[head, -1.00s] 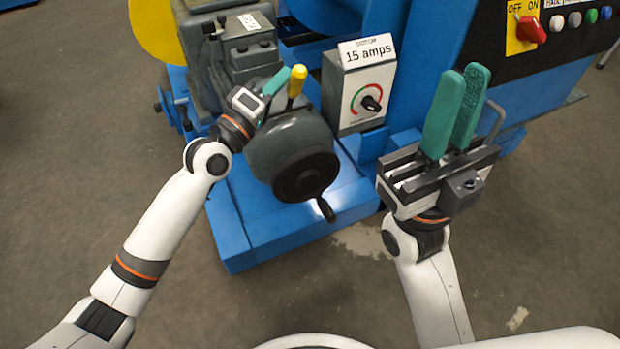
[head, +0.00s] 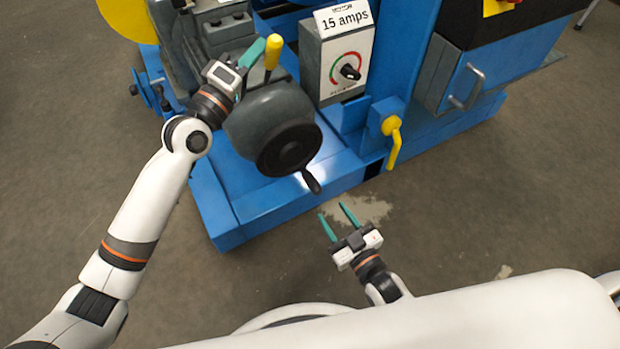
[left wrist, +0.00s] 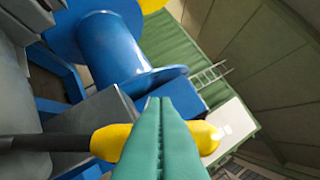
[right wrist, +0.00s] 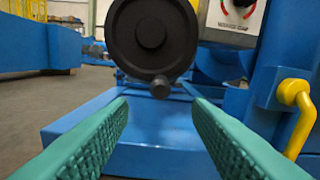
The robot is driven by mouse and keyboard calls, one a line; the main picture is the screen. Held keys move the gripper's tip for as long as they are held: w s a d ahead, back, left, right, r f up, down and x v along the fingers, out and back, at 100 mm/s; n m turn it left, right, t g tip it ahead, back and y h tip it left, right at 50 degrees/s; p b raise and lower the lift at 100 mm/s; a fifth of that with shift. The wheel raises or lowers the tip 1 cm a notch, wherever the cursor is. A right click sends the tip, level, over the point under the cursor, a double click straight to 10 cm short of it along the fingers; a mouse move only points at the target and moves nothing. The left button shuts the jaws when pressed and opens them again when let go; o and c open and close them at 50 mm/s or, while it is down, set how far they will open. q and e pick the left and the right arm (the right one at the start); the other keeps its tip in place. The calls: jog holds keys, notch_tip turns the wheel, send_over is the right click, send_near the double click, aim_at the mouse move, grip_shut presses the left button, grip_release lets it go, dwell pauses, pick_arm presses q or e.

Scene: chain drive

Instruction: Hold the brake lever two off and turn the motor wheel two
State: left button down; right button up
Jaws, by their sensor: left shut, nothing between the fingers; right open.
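The yellow-gripped lever (head: 272,52), by its place the brake lever, rises behind the grey motor housing. My left gripper (head: 252,54) is shut with nothing in it, beside the yellow grip in the head view. In the left wrist view its teal fingers (left wrist: 160,105) cross in front of the yellow grip (left wrist: 108,142); I cannot tell if they touch. The black motor wheel (head: 286,150) has a crank handle (head: 311,183) at its lower right. My right gripper (head: 332,211) is open and empty, low in front of the blue base. Its view shows the wheel (right wrist: 148,35) and handle (right wrist: 161,88) ahead, between the fingers.
A second yellow handle (head: 392,140) sticks out right of the wheel; it also shows in the right wrist view (right wrist: 298,100). A grey box with a dial (head: 345,65) reads "15 amps". The blue base (head: 255,213) juts out below the wheel. The floor in front is clear.

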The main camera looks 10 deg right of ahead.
aim_at(304, 171)
jog(key=x, duration=1.2)
grip_shut()
dwell(0.3)
